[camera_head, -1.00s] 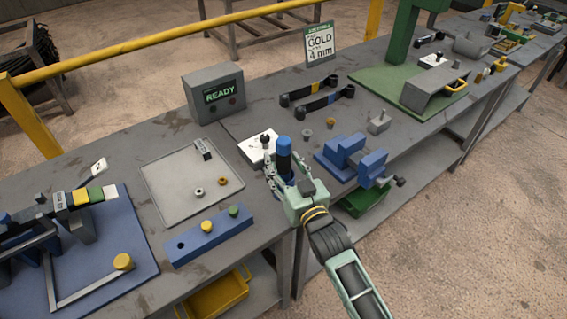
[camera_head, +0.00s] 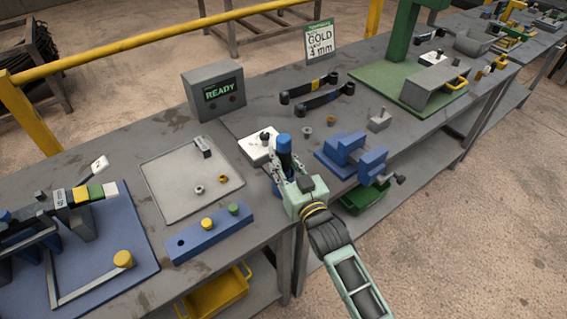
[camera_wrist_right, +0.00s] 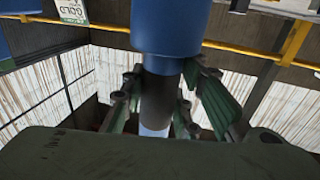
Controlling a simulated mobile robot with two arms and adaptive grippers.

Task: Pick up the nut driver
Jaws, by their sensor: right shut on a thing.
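The nut driver (camera_head: 284,146) has a blue handle with a dark collar below it and stands upright between the fingers of my right gripper (camera_head: 284,172). In the right wrist view the blue handle (camera_wrist_right: 170,25) fills the top middle. The gripper's fingers (camera_wrist_right: 160,100) are closed around the dark part below it. My left gripper is not in view.
A white block with a black knob (camera_head: 255,149) stands just left of the driver. A blue vise (camera_head: 352,152) is to the right. A blue strip with yellow and green pegs (camera_head: 190,243) lies at the front edge, beside a grey tray (camera_head: 165,202). A READY box (camera_head: 213,90) stands behind.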

